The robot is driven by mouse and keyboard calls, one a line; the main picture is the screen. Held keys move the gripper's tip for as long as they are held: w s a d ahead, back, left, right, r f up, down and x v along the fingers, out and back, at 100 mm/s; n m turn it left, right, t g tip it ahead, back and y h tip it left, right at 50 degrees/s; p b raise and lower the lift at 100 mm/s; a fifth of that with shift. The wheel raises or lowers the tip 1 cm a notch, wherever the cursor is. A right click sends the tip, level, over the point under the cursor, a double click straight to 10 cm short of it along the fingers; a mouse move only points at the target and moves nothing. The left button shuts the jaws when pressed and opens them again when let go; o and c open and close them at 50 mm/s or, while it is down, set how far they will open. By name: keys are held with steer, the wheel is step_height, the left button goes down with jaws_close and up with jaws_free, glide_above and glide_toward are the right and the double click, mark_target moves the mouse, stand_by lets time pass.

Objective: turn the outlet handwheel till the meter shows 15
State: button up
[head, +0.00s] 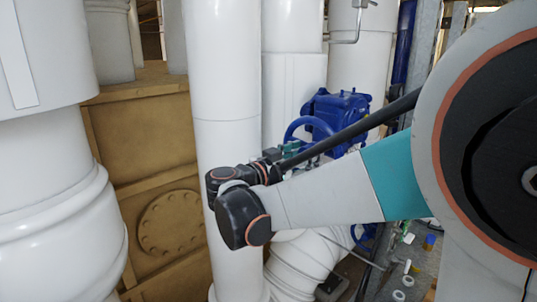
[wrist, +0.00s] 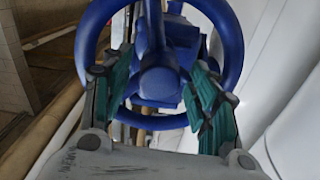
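A blue handwheel (head: 308,124) sits on a blue valve body (head: 342,106) behind my arm in the head view. In the wrist view the handwheel (wrist: 233,38) fills the upper middle, with its round hub (wrist: 160,83) near the centre. My gripper (wrist: 160,75) is open, its teal-padded fingers spread left and right of the hub and overlapping the rim in the picture. I cannot tell whether they touch it. In the head view my gripper (head: 289,149) is small and partly hidden by my wrist. No meter reading is visible.
Thick white pipes (head: 227,120) stand left of and behind the valve. A tan panel with a round bolted cover (head: 171,223) is at the left. Another blue part (head: 365,236) shows below my arm. Small loose items (head: 408,281) lie at the lower right.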

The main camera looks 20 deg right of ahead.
jaws_close()
steer(key=shift+n, duration=0.4)
steer(key=n+p, duration=0.2)
steer(key=n, duration=1.9)
steer(key=shift+s+p, duration=0.1)
steer(key=shift+p, duration=0.25)
steer(key=shift+n, duration=0.5)
